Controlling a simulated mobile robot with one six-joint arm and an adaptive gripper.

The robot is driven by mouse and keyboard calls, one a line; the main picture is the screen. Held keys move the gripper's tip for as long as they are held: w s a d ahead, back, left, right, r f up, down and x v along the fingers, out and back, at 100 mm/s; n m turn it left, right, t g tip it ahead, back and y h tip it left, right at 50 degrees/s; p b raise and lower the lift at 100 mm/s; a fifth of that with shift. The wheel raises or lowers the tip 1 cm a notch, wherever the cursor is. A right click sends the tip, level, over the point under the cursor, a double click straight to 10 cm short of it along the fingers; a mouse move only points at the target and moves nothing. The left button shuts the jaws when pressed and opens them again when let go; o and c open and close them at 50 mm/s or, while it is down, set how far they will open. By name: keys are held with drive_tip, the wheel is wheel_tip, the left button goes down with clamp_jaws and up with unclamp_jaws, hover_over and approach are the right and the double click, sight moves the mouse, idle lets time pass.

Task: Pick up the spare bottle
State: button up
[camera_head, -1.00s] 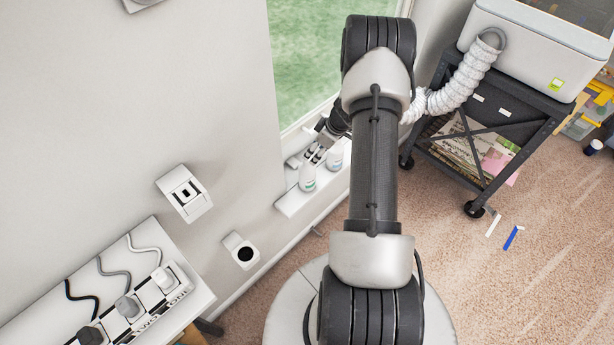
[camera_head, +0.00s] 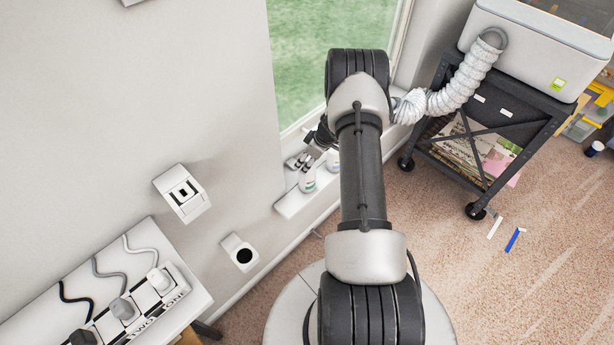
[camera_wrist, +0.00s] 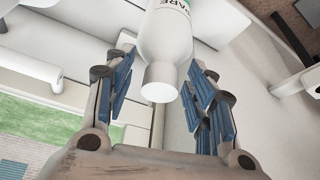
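The spare bottle is white with a white cap and a label of which "ARE" is readable (camera_wrist: 167,35). It lies between the fingers of my gripper (camera_wrist: 160,90) in the wrist view. The fingers with blue pads are spread, with gaps showing beside the cap and neck, so the gripper looks open around the bottle. In the head view, a white bottle (camera_head: 307,181) stands on the narrow white shelf (camera_head: 290,206) below the window, with my gripper (camera_head: 306,160) right at its top. Contact cannot be made out there.
A black cart (camera_head: 480,140) with a hose stands at right. The wall and window are close behind the shelf.

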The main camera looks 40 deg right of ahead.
clamp_jaws()
idle(0.4)
idle(0.4)
